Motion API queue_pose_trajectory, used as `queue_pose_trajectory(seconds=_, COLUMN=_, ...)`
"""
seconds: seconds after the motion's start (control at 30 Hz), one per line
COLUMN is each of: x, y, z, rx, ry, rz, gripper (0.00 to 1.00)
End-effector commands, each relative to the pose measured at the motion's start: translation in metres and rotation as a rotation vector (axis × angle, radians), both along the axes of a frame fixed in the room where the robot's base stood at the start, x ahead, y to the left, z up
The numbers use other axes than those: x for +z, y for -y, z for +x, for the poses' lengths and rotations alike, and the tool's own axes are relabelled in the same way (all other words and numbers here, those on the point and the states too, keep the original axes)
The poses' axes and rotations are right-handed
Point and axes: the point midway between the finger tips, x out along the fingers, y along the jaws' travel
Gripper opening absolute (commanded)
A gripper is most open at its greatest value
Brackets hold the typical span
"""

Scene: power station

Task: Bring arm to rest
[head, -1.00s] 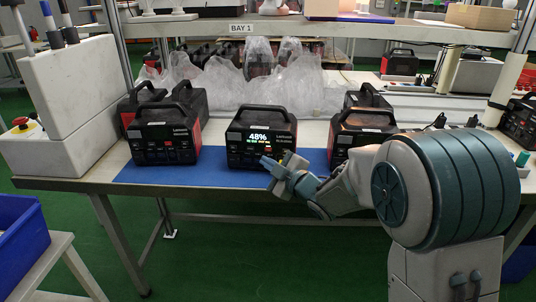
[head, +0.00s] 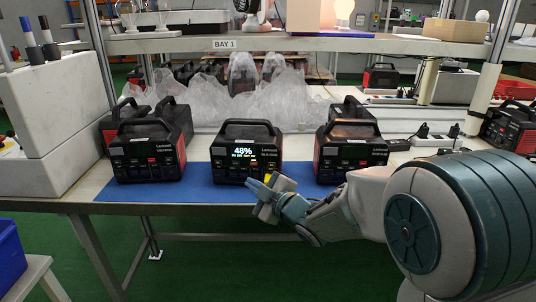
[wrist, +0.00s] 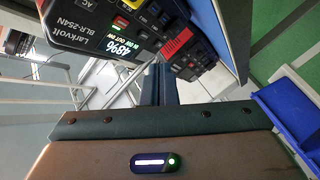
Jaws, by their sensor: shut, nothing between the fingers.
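My gripper (head: 254,188) is shut and empty. It is in front of the middle power station (head: 247,152), near its lower front, over the front part of the blue mat (head: 190,194). That station's lit screen reads 48%. In the wrist view, my shut fingers (wrist: 158,84) point towards the power station (wrist: 115,30), with its lit 48% display and buttons close by. I cannot tell whether the fingers touch it. My arm reaches in from the right, bent low along the front of the table.
Power stations stand at left (head: 148,150) and right (head: 350,150), with others behind. Clear plastic bags (head: 225,95) lie behind them. A shelf (head: 290,42) marked BAY 1 runs above. A white block with pens (head: 55,105) stands left. A blue bin (head: 10,250) is at lower left.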

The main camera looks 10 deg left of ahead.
Motion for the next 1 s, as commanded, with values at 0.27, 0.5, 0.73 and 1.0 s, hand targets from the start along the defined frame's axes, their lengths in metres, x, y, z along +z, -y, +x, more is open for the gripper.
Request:
queue_pose_trajectory(seconds=0.27, x=0.061, y=0.096, z=0.018, rx=-0.334, ry=-0.225, rz=-0.051, gripper=0.00)
queue_pose_trajectory(seconds=0.5, x=0.102, y=0.206, z=-0.014, rx=-0.713, ry=-0.554, rz=-0.049, gripper=0.00)
queue_pose_trajectory(seconds=0.73, x=0.134, y=0.285, z=-0.089, rx=-1.029, ry=-0.904, rz=0.009, gripper=0.00)
queue_pose_trajectory(seconds=1.0, x=0.165, y=0.323, z=-0.196, rx=-1.289, ry=-1.297, rz=0.094, gripper=0.00)
